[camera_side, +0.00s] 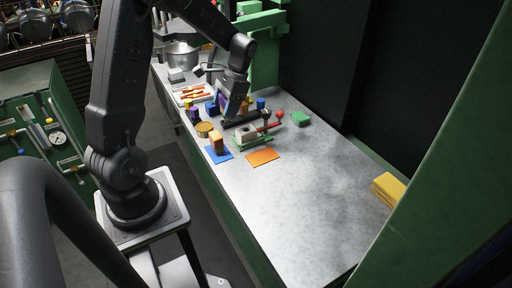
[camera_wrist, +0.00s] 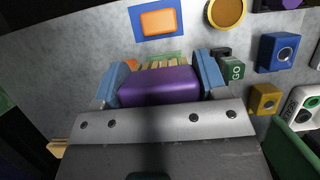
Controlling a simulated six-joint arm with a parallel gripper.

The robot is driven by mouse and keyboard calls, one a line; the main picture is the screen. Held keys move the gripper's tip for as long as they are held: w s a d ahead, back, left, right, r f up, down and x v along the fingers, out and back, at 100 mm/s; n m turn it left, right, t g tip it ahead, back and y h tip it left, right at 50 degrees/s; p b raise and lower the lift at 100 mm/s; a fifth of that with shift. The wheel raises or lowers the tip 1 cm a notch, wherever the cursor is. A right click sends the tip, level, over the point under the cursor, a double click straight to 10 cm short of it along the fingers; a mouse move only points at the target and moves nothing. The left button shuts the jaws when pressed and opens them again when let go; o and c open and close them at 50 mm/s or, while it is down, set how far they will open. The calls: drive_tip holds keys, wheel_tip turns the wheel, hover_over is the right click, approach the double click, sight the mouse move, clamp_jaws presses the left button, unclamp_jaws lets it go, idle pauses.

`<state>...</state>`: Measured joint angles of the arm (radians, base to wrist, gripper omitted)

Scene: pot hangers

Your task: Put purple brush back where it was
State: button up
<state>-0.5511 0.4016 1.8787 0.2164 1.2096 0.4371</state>
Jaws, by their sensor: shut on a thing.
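The purple brush (camera_wrist: 160,87) is between the blue fingertips of my gripper (camera_wrist: 160,76) in the wrist view. Its purple body is nearest the camera, and pale tan bristles show beyond it. My gripper is shut on it. In the side view my gripper (camera_side: 226,106) is above the cluttered far part of the metal bench, and a bit of purple, the brush (camera_side: 222,99), shows at it. I cannot tell whether the brush touches anything below.
An orange block (camera_side: 216,142) stands on a blue mat (camera_side: 222,156), near a round tin (camera_side: 204,130). The bench's near part is clear except yellow blocks (camera_side: 388,190).

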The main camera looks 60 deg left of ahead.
drive_tip(key=s+d+f, duration=0.1)
drive_tip(key=s+d, duration=0.1)
hover_over(254, 159)
drive_tip(key=w, duration=0.1)
drive_tip(key=f, duration=0.6)
drive_tip(key=shift+w+f, duration=0.2)
drive_tip(key=shift+f, duration=2.15)
drive_tip(key=shift+f, duration=0.1)
drive_tip(key=o, duration=1)
drive_tip(key=shift+c, duration=0.2)
